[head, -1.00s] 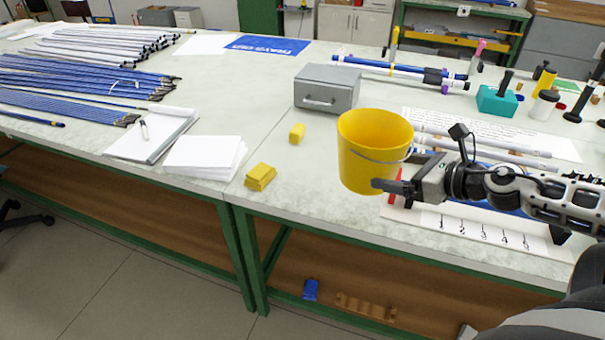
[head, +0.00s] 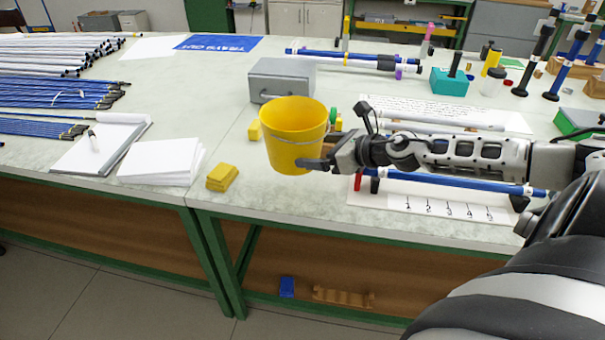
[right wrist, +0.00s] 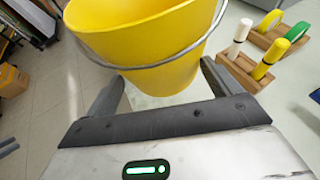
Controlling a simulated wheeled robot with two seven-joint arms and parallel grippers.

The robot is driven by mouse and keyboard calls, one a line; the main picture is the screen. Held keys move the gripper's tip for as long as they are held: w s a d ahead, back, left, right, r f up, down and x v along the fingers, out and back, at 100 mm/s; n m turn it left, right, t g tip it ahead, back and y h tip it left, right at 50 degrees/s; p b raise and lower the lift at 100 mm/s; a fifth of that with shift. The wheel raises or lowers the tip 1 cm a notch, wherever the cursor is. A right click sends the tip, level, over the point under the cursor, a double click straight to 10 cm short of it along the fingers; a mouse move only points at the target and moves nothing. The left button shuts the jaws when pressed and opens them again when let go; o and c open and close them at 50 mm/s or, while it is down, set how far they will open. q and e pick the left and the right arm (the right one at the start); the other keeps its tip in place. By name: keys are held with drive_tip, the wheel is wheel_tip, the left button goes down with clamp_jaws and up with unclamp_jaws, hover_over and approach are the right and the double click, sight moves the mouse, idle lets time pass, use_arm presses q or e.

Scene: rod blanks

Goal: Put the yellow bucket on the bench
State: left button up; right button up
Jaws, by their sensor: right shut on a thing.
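The yellow bucket (head: 293,135) is upright in front of my right arm in the head view, and it fills the upper middle of the right wrist view (right wrist: 150,40). My right gripper (head: 312,164) is shut on the bucket at its lower part, one finger on each side in the wrist view. The bench (head: 250,210) has a pale speckled top and green legs. The bucket shows over the front part of the bench top; whether its base touches the top I cannot tell. My left gripper is not in view.
A grey metal box (head: 282,78) stands behind the bucket. Yellow blocks (head: 221,177) lie to its left, near white paper (head: 160,160). A numbered board (head: 430,205) and blue rods lie under my right arm. The front bench top between blocks and board is mostly clear.

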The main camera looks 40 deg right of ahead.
drive_tip(key=w+f, duration=0.1)
drive_tip(key=w+a+f, duration=0.1)
drive_tip(key=f, duration=0.1)
drive_tip(key=w+f, duration=0.1)
drive_tip(key=shift+w+a+f, duration=0.25)
drive_tip(key=shift+w+a, duration=0.1)
drive_tip(key=f, duration=0.3)
drive_tip(key=shift+w+a+f, duration=0.15)
drive_tip(key=shift+w+f, duration=0.05)
drive_tip(key=shift+f+b, duration=0.2)
drive_tip(key=shift+b, duration=0.1)
